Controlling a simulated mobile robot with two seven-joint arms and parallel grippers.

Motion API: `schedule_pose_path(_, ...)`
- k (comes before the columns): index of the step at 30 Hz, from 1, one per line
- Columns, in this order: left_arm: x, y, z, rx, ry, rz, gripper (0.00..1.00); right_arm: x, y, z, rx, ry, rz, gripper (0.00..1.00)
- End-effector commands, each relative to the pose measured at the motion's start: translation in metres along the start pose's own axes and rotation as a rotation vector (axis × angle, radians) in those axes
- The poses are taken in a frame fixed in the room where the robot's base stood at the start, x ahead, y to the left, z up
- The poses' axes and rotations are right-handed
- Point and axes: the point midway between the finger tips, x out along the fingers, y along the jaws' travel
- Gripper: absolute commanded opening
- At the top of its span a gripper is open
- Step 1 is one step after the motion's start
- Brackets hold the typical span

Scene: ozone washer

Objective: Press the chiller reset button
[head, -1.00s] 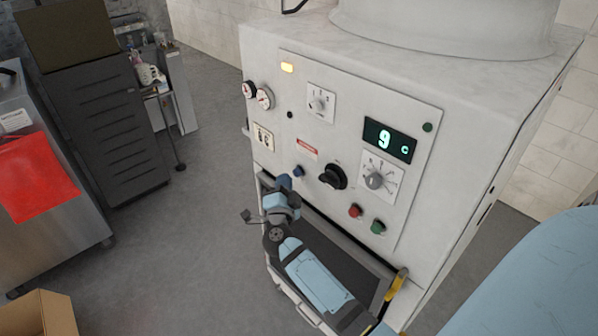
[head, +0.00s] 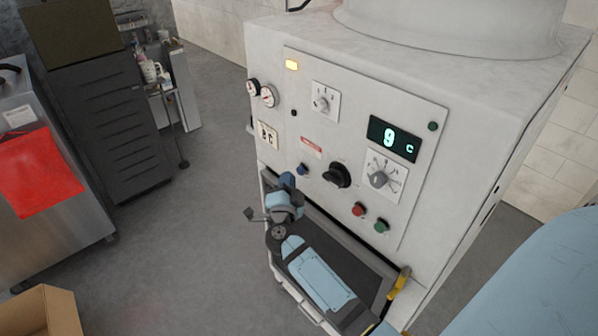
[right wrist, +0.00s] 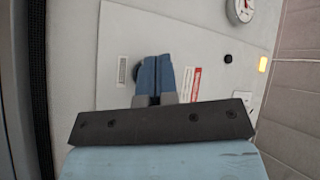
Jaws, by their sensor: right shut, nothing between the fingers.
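The chiller is a white cabinet with a control panel (head: 356,120) on its front. A small blue button (head: 302,169) sits low on the panel, left of the black rotary knob (head: 337,175). A red button (head: 359,209) and a green button (head: 381,226) sit lower right. My right gripper (head: 287,179) is near the blue button, slightly below and left of it. In the right wrist view its blue fingers (right wrist: 155,73) are together and empty, facing the panel. A dark round part (right wrist: 136,72) is half hidden behind them. I cannot tell whether they touch. My left gripper is out of view.
The display (head: 393,139) reads 9 C beside a grey dial (head: 379,179). Two gauges (head: 269,96) and a lit yellow lamp (head: 291,64) are at upper left. A dark drawer cabinet (head: 110,130), a red sheet (head: 38,172) and a cardboard box (head: 45,312) stand left. Floor between is clear.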

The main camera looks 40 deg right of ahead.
Motion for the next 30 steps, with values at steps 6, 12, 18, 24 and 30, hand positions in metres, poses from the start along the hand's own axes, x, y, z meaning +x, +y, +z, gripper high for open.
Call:
schedule_pose_path(6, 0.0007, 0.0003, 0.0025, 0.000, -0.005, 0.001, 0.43, 0.0000, 0.0001, 0.0000, 0.000, 0.000, 0.000, 0.00)
schedule_pose_path(12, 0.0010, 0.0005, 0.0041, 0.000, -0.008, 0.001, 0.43, 0.0000, 0.0000, 0.0000, 0.000, 0.000, 0.000, 0.00)
schedule_pose_path(18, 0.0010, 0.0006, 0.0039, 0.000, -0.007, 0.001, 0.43, 0.0000, 0.0000, 0.0000, 0.000, 0.000, 0.000, 0.00)
schedule_pose_path(24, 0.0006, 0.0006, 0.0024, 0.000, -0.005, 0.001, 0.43, 0.0002, 0.0000, -0.0002, 0.000, 0.000, 0.000, 0.00)
schedule_pose_path(30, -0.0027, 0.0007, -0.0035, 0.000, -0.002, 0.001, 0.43, 0.0042, 0.0013, -0.0037, 0.000, 0.001, 0.000, 0.00)
